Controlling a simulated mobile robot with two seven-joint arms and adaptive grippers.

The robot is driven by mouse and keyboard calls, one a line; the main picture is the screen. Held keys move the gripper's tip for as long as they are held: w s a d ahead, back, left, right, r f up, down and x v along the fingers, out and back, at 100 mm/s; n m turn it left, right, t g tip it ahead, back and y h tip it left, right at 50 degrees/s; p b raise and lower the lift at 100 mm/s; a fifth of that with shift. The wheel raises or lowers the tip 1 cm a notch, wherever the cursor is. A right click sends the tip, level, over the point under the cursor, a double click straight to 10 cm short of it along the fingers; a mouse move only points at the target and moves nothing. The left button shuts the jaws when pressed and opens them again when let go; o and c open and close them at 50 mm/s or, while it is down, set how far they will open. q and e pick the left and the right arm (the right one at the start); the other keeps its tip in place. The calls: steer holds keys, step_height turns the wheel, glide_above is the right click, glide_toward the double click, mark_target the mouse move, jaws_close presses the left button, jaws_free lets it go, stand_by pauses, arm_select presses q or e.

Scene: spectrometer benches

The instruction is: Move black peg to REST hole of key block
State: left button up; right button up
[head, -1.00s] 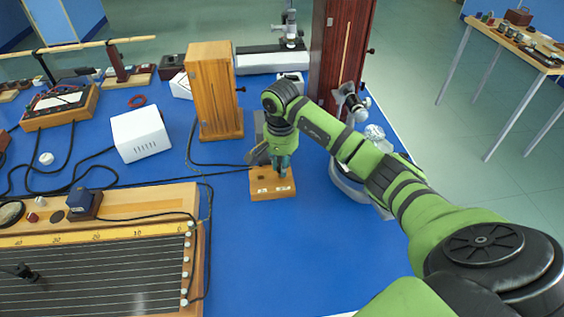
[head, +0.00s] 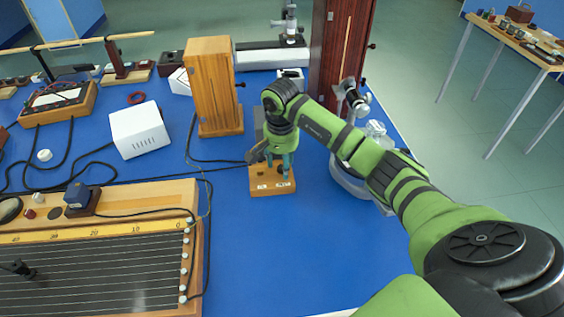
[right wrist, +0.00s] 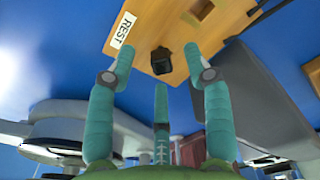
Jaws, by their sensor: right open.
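The key block (head: 271,192) is a small wooden block with two white labels, on the blue bench below my right gripper (head: 279,168). A square hole (right wrist: 201,9) farther along the block looks empty. My right gripper (right wrist: 165,78) is open, its teal fingers spread to either side of the peg and apart from it. In the head view the fingers and hand hide the peg. My left gripper is not in view.
A tall wooden box (head: 213,90) and a white box (head: 140,130) stand behind and left. A wire board (head: 100,260) lies at front left. A glass and metal instrument (head: 352,175) stands close on the right. Blue bench in front of the block is clear.

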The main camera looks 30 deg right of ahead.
step_height(320, 180, up, 12)
steer(key=shift+s+a, duration=0.2)
steer(key=shift+a, duration=0.05)
stand_by(0.5)
